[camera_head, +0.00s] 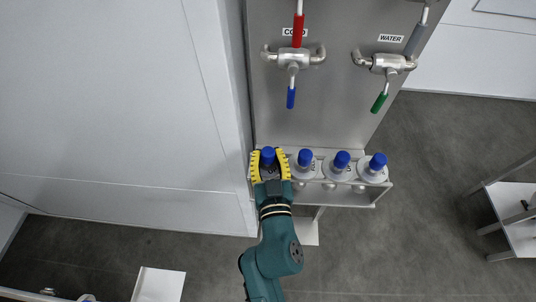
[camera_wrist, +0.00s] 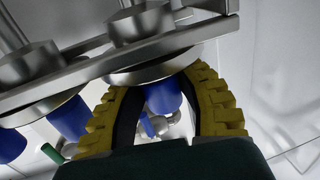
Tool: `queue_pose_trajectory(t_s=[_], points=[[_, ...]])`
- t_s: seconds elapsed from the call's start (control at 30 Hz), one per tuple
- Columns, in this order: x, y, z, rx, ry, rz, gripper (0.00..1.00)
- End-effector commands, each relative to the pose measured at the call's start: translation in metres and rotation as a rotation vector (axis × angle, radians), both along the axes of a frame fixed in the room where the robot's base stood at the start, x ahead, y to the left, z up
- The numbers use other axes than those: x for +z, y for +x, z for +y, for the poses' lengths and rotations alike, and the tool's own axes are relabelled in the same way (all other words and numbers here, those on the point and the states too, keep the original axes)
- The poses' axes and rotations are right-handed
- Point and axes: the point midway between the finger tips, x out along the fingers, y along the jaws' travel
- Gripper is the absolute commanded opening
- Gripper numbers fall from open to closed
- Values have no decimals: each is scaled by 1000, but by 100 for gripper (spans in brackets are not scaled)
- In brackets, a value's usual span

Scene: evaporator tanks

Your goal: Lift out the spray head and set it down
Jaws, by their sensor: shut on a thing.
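The leftmost spray head (camera_head: 267,153), with a blue top, stands in the first place of the rack at the left end of the row. My gripper (camera_head: 268,160) has its yellow ribbed fingers on both sides of it and is shut on it. In the wrist view, the blue part (camera_wrist: 163,95) shows between the curved fingers (camera_wrist: 165,85), under a round metal flange (camera_wrist: 150,68) at the rack. The fingers hide most of its body in the head view.
Several similar blue-topped pieces stand in the rack (camera_head: 330,195), the nearest (camera_head: 305,158) close to my right finger. Behind is a steel panel (camera_head: 330,110) with a COLD valve (camera_head: 293,56) and a WATER valve (camera_head: 385,63). A white wall stands close on the left. A metal table (camera_head: 520,215) is at far right.

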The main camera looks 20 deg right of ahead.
Motion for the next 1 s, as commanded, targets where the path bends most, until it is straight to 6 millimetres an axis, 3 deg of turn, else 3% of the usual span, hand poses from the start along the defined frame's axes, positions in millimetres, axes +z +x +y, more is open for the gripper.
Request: queue_pose_trajectory(t_s=[0.3,0.33,0.47,0.8,1.0], points=[[0,0,0,1,-1,-3,0],[0,0,0,1,-1,-3,36],[-1,0,0,1,-1,-2,60],[-4,-3,1,0,1,4,62],[-5,-35,12,2,1,5,62]])
